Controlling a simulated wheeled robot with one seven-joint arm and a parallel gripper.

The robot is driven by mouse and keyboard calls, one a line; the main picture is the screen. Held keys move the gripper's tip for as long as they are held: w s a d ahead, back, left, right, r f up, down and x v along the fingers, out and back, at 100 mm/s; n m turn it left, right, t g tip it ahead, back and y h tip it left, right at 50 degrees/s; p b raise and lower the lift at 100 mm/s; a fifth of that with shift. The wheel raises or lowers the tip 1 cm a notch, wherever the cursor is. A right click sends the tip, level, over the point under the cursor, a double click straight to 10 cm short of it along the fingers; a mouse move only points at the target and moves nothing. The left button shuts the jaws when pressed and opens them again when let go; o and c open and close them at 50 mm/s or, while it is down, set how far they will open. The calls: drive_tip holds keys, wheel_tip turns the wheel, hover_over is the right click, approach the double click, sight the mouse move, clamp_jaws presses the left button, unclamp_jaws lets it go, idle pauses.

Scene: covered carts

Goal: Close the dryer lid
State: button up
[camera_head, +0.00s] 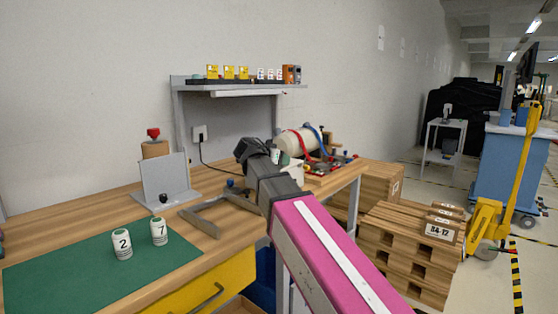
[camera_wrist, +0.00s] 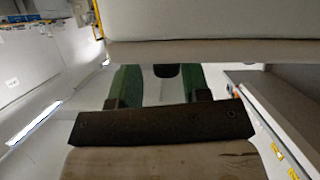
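I cannot surely tell which thing is the dryer or its lid. A cream drum (camera_head: 296,142) with red and blue bands lies at the right end of the wooden bench, partly behind my arm. A grey upright plate (camera_head: 165,180) on a flat base stands left of my arm, before a wooden cylinder with a red knob (camera_head: 153,134). My pink and dark arm reaches over the bench; its gripper is not clear in the head view. The wrist view shows a dark bar (camera_wrist: 160,124) against a wooden surface and green parts (camera_wrist: 126,82); finger opening and any contact are unclear.
White canisters marked 2 (camera_head: 122,246) and 7 (camera_head: 159,232) stand on a green mat (camera_head: 60,275). A grey forked piece (camera_head: 205,218) lies on the bench (camera_head: 240,225). A shelf (camera_head: 235,87) holds small items. Wooden pallets (camera_head: 410,245) stand right of my arm.

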drive_tip(key=shift+w+a+f, duration=0.1)
drive_tip(key=shift+w+a, duration=0.05)
drive_tip(key=shift+a, duration=0.05)
idle(0.3)
drive_tip(key=shift+a, duration=0.15)
drive_tip(key=v, duration=1)
drive_tip(key=shift+s+r, duration=0.25)
drive_tip(key=shift+s, duration=0.1)
